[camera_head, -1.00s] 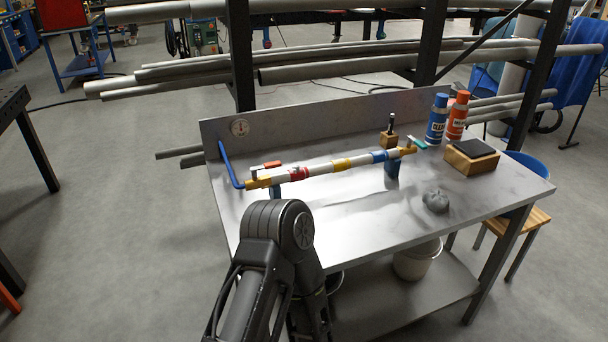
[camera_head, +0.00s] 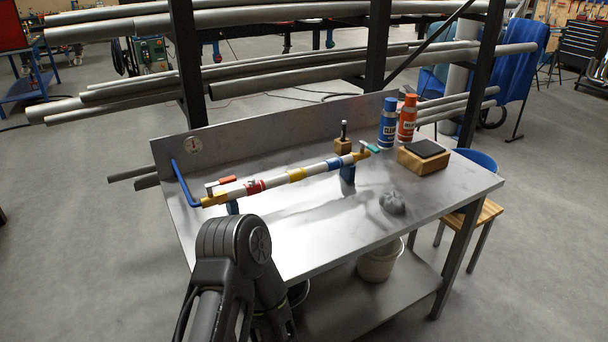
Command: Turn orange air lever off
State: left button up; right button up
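The orange lever (camera_head: 227,180) sits on top of a brass valve fitting at the left end of a pipe (camera_head: 315,171) with red, yellow and blue bands. The lever lies roughly along the pipe. A teal lever (camera_head: 371,148) sits at the pipe's right end. One of my dark arms shows at the bottom left of centre, in front of the table. Neither gripper's fingers are visible.
The metal table (camera_head: 300,246) holds a blue can (camera_head: 388,124), an orange can (camera_head: 407,120), a wooden block with a dark top (camera_head: 424,156) and a grey crumpled cloth (camera_head: 392,203). A white bucket (camera_head: 378,263) stands on the lower shelf. Pipe racks stand behind.

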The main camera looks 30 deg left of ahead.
aim_at(229, 180)
jog(key=u, duration=1.4)
